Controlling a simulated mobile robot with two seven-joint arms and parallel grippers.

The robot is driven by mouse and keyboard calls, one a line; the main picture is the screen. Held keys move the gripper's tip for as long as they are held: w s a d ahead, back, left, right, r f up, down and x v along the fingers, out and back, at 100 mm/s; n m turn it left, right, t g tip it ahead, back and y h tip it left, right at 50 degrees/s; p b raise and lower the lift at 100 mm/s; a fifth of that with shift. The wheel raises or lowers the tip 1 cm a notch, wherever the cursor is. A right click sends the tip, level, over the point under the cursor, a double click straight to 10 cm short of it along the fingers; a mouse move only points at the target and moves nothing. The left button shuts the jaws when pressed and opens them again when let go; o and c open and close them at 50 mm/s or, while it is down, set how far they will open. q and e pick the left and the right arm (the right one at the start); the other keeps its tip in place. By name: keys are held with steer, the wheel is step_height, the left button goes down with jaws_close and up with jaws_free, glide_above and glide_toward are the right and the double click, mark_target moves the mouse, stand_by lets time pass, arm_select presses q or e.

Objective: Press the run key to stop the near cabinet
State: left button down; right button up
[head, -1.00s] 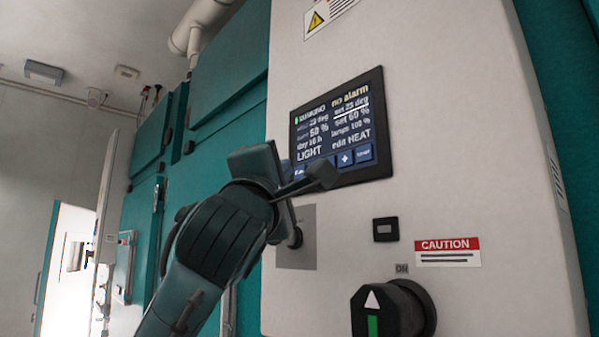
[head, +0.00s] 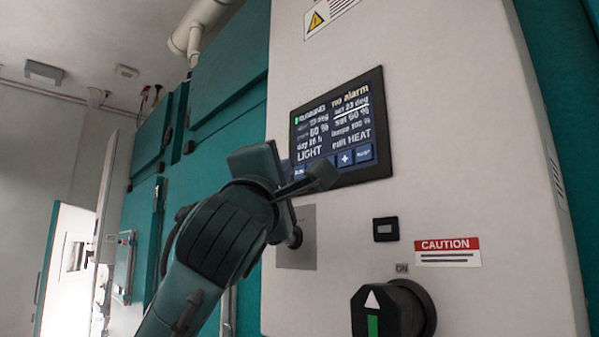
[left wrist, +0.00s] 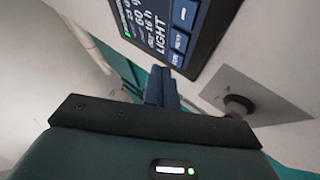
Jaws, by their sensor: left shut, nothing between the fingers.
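The near cabinet's control screen (head: 340,125) is lit on the pale front panel; it reads RUNNING with a green mark, and "no alarm". Blue keys line its lower edge. The leftmost, the run key (head: 299,172), is partly hidden behind my left gripper (head: 286,168). In the left wrist view the run key (left wrist: 176,59) is the key nearest the shut, empty fingertips (left wrist: 162,80). The fingertips overlap the screen's lower corner in that view; I cannot tell whether they touch it. My right gripper is out of view.
Below the screen are a grey plate with a dark knob (head: 294,238), a small black switch (head: 385,229), and a large black rotary switch (head: 392,308) with a green stripe. A CAUTION label (head: 447,252) is at right. Teal cabinets (head: 225,130) stand behind at left.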

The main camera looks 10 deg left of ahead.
arm_select(q)
steer(key=shift+d, duration=0.1)
steer(key=shift+w+d, duration=0.2)
steer(key=shift+w, duration=0.15)
steer(key=shift+w+d, duration=0.15)
steer(key=shift+w, duration=0.05)
stand_by(0.5)
steer(key=shift+s, duration=0.1)
stand_by(0.3)
steer(key=shift+s+a+b, duration=0.4)
steer(key=shift+s, duration=0.05)
steer(key=s+a+b, duration=0.1)
steer(key=s, duration=0.1)
steer(key=s+a+b, duration=0.1)
steer(key=s+a, duration=0.1)
stand_by(0.5)
